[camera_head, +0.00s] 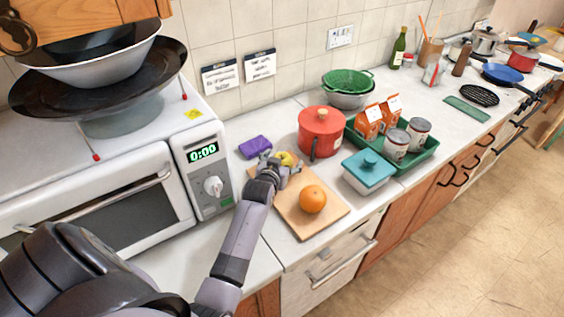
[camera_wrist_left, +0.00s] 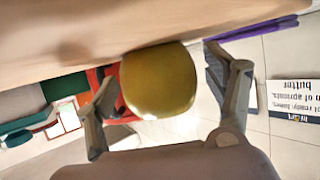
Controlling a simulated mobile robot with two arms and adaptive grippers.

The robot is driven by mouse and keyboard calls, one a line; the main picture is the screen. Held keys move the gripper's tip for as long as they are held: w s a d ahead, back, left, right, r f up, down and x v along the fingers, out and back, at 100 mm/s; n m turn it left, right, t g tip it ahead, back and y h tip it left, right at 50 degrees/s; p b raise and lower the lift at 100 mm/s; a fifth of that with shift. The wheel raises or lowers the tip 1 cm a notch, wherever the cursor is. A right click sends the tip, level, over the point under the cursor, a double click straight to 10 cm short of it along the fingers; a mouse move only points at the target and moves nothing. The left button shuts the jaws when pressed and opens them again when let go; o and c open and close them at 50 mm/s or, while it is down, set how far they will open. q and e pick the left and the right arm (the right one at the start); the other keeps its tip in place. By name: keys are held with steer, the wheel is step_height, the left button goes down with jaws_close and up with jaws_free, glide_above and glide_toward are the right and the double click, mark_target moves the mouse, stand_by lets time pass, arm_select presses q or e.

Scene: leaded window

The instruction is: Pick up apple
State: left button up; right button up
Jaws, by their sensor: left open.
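The apple (camera_head: 285,158) is yellow-green and sits at the far end of the wooden cutting board (camera_head: 329,214), partly hidden behind my left gripper in the head view. My left gripper (camera_head: 279,166) reaches over the board from the left. In the left wrist view the apple (camera_wrist_left: 158,82) is between the two spread fingers of my left gripper (camera_wrist_left: 155,95), with gaps showing beside it. The gripper is open. My right gripper is not in view.
An orange (camera_head: 312,199) lies on the board's near part. A red pot (camera_head: 321,132), a purple cloth (camera_head: 255,146) and a teal-lidded dish (camera_head: 368,172) stand around the board. A green tray (camera_head: 425,158) holds cans and cartons. The microwave (camera_head: 115,195) is at the left.

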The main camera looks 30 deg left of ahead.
arm_select(q)
steer(key=shift+c, duration=0.5)
steer(key=c, duration=1.2)
